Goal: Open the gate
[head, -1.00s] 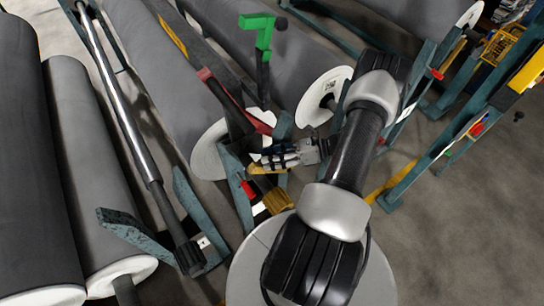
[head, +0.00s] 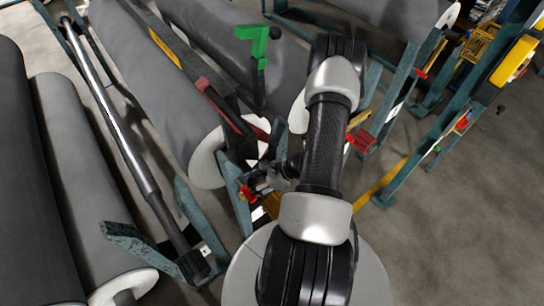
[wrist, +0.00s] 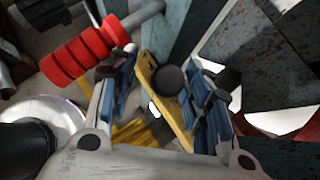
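My gripper (wrist: 168,72) is open, its two blue-padded fingers spread apart in the wrist view. A yellow flat bar (wrist: 178,112) with a round black knob (wrist: 168,79) shows between the fingers; it may be the gate, but I cannot tell for certain. Whether the fingers touch it is unclear. A red ribbed handle (wrist: 82,57) on a grey rod is just left of the left finger. In the head view my gripper (head: 264,184) is low by a teal stand (head: 231,182), close to the red handle (head: 246,193) and a yellow piece (head: 271,205), partly hidden by my arm.
Large grey rolls (head: 150,80) lie on teal stands at the left and back. A green bracket (head: 258,45) stands above them. A steel shaft (head: 110,110) lies at the left. Another yellow-trimmed stand (head: 420,150) is at the right, with free floor (head: 460,230) beyond.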

